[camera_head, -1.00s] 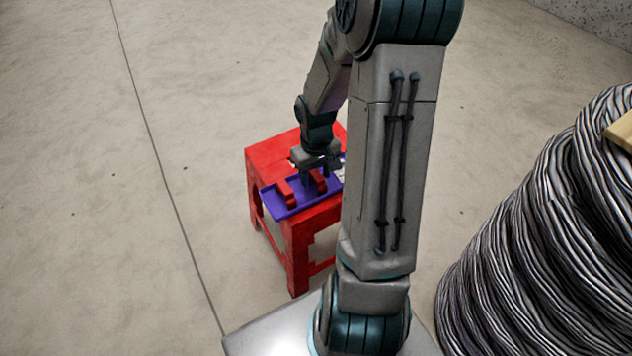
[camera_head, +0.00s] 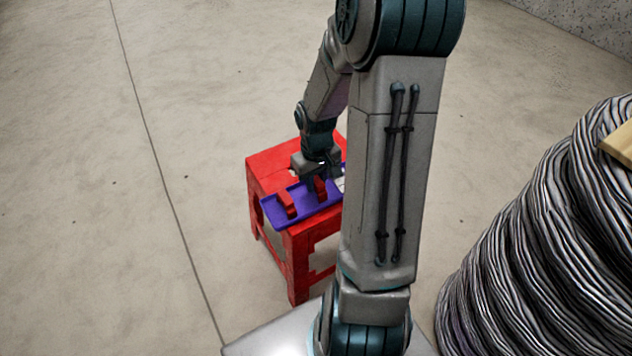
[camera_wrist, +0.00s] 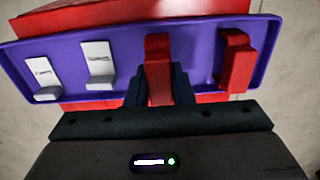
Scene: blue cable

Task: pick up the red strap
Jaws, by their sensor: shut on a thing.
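A purple tray (camera_wrist: 205,40) holds two red straps and two white pieces. One red strap (camera_wrist: 158,68) stands near the middle of the tray in the wrist view, and my gripper (camera_wrist: 160,85) is shut on it with a dark finger on each side. This strap also shows in the head view (camera_head: 320,188), partly hidden by my gripper (camera_head: 318,178). I cannot tell whether it is clear of the tray floor. The other red strap (camera_wrist: 236,62) stands to its right in the wrist view, apart from the fingers; it also shows in the head view (camera_head: 287,204).
The tray lies on a red stool (camera_head: 295,250). A large coil of grey cable (camera_head: 550,240) stands at the right. The floor at the left is clear.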

